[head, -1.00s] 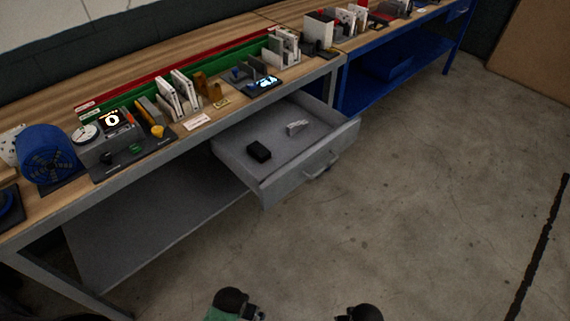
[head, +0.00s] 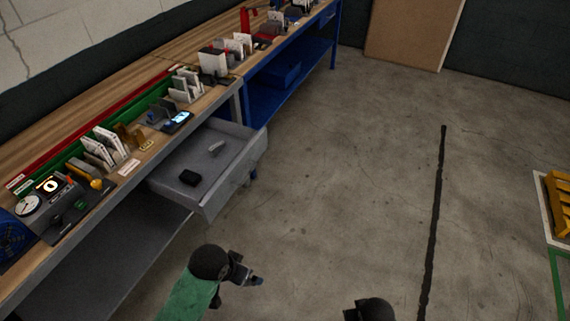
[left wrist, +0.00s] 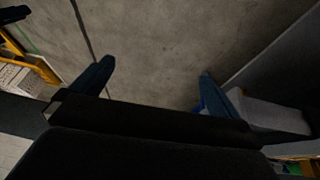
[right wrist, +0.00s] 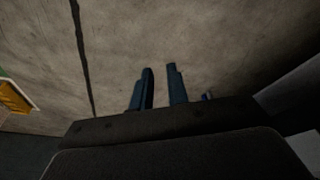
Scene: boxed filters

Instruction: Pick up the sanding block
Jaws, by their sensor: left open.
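An open grey drawer (head: 240,184) under the workbench holds a small black block (head: 189,177) and a small light grey piece (head: 216,147). I cannot tell for sure which of these is the sanding block. My left gripper (head: 257,281) is in front of and below the drawer, apart from it, over the floor. In the left wrist view its blue fingers (left wrist: 156,68) are wide apart with nothing between them. My right arm shows only at the bottom edge of the head view. In the right wrist view its fingers (right wrist: 160,70) have a narrow empty gap.
The wooden bench top (head: 110,92) carries several boxed filters, a gauge device (head: 48,190) and a lit phone-like screen (head: 178,119). A blue bench (head: 290,68) stands beyond. A yellow pallet-like object (head: 560,200) is at the far right. The concrete floor between is clear.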

